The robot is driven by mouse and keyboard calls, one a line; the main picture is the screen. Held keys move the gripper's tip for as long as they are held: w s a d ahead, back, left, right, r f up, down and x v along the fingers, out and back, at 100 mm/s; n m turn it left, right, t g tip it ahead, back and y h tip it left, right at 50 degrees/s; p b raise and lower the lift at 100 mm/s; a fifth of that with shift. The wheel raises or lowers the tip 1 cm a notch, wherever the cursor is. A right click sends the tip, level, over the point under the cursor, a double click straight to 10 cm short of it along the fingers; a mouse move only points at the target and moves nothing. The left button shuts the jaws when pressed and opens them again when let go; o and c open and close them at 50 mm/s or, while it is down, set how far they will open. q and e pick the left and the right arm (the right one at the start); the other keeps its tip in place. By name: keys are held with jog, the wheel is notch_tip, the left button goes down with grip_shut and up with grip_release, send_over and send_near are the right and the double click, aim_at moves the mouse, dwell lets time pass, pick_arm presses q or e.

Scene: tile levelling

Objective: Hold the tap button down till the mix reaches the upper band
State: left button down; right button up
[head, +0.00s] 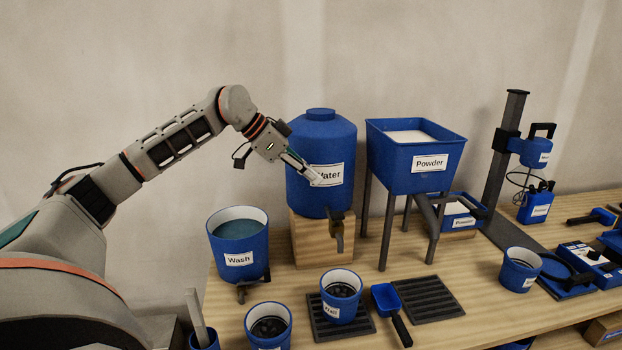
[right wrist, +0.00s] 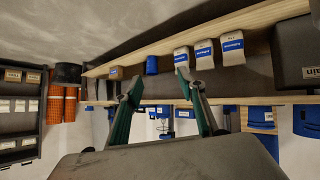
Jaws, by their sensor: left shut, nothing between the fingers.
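The blue water tank (head: 308,195) stands on a wooden block at the back of the bench. Its dark tap (head: 337,236) sticks out low at the front; I cannot make out a separate button on it. A blue bucket with a white inside (head: 343,308) stands on a dark grate below the tap. Dark shapes show inside it; no level bands are readable. My left gripper (head: 314,181) is shut and empty, in front of the tank's label and above the tap. My right gripper (right wrist: 160,76) shows only in the right wrist view, fingers apart and empty.
A wash bucket (head: 225,266) stands left of the tank. A powder hopper (head: 392,172) on legs stands to the right. A blue scoop (head: 385,298) lies between two grates. Another bucket (head: 519,278) and a mixer stand (head: 497,165) are farther right.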

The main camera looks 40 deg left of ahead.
pick_arm(q)
send_over(341, 214)
jog(key=s+a, duration=0.2)
notch_tip(341, 214, down, 5)
notch_tip(341, 214, down, 4)
jog(key=shift+s+r+b, duration=0.1)
jog(key=shift+b, duration=0.75)
